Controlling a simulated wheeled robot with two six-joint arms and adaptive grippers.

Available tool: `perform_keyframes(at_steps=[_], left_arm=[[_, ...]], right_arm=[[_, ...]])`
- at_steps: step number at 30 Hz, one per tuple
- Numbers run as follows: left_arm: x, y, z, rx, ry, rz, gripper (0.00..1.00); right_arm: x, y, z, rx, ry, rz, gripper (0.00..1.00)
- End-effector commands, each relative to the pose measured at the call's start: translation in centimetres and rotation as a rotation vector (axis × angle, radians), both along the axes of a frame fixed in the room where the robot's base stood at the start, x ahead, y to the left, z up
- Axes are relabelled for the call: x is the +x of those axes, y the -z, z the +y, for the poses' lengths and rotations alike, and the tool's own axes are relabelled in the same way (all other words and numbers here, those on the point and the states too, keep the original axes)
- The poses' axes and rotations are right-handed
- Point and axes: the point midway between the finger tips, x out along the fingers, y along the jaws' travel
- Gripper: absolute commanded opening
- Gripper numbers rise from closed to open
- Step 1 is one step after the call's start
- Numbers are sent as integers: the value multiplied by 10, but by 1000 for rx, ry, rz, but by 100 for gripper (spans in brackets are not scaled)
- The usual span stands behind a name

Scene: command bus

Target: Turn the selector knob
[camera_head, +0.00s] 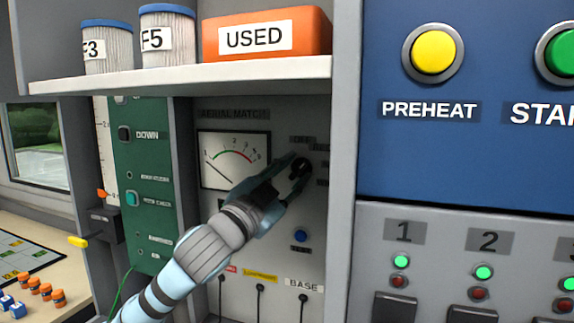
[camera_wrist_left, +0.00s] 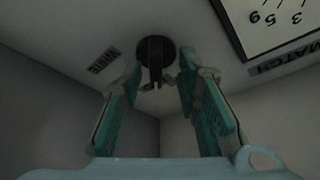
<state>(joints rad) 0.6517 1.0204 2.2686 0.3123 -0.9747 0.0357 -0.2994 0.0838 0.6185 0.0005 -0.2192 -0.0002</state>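The selector knob (camera_head: 302,167) is a dark round knob on the grey aerial match panel (camera_head: 322,222), right of the meter (camera_head: 233,160). In the left wrist view the knob (camera_wrist_left: 155,47) has a black bar-shaped grip pointing toward the camera. My left gripper (camera_head: 288,176) is at the knob, partly covering it. In the left wrist view its teal fingers (camera_wrist_left: 160,75) stand open on either side of the knob's bar, with gaps showing between. I cannot tell if a fingertip touches the knob's rim. Labels around the knob are partly hidden. My right gripper is out of view.
A shelf (camera_head: 190,74) with two canisters and an orange box marked USED (camera_head: 267,35) juts out above the panel. A grey divider (camera_head: 342,200) stands close on the right. A blue button (camera_head: 300,236) and several cables sit below the knob.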

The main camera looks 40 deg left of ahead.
Motion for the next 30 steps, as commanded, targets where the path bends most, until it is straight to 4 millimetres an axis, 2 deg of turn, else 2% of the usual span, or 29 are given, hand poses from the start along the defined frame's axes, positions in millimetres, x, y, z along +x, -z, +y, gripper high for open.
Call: perform_keyframes(at_steps=[9, 13, 17, 30], left_arm=[[-4, -70, 0, -4, 2, -12, 30], [-4, -92, -1, -1, 3, -9, 30], [-4, -99, -1, 3, 3, -3, 30], [1, -95, -2, -5, 7, 4, 30]], right_arm=[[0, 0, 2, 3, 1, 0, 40], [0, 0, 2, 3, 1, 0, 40], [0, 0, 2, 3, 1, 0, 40], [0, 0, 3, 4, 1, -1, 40]])
